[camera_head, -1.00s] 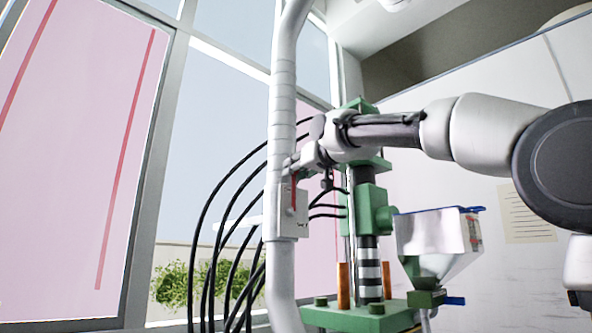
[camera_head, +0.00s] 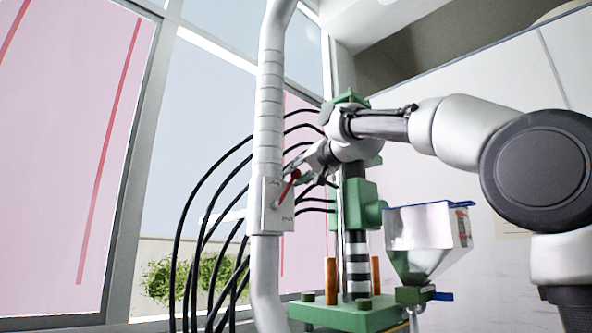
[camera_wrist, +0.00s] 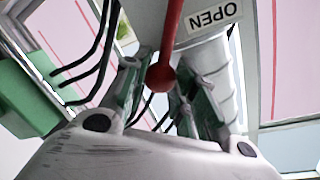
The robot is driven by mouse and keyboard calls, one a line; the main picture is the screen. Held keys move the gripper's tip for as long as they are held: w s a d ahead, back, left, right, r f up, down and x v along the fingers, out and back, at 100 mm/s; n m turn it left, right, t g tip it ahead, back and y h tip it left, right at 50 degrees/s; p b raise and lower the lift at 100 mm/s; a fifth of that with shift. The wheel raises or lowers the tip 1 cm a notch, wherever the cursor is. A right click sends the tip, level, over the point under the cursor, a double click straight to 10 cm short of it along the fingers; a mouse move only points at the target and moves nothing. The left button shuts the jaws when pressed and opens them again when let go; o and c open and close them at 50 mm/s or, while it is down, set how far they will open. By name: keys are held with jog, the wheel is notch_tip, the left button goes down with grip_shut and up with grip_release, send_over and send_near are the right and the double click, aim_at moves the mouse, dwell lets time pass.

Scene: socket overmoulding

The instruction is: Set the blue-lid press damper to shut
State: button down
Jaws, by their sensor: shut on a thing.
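The damper is a pale box (camera_head: 266,222) on the large white duct (camera_head: 268,130), with a red lever (camera_head: 288,189) tilted up and to the right. My gripper (camera_head: 302,172) is at the lever's free end. In the wrist view my gripper (camera_wrist: 162,92) has its two fingers on either side of the lever's round red knob (camera_wrist: 160,78), shut on it. An OPEN label (camera_wrist: 213,20) shows beside the lever there. The labels on the box are too small to read in the head view. The green press (camera_head: 352,205) stands behind my gripper, with a blue-edged clear hopper (camera_head: 420,230) beside it.
Several black hoses (camera_head: 205,195) curve between the press and the space left of the duct. Orange posts (camera_head: 330,278) rise from the press's green base (camera_head: 340,313). Windows are at the left and a white wall panel (camera_head: 520,80) is at the right.

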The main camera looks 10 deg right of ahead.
jog(key=shift+w+d+f+m, duration=0.25)
jog(key=shift+d+m, duration=0.1)
jog(key=shift+m, duration=0.05)
jog(key=c, duration=1.1)
grip_release()
jog(key=v, duration=1.2)
jog(key=shift+r, duration=0.1)
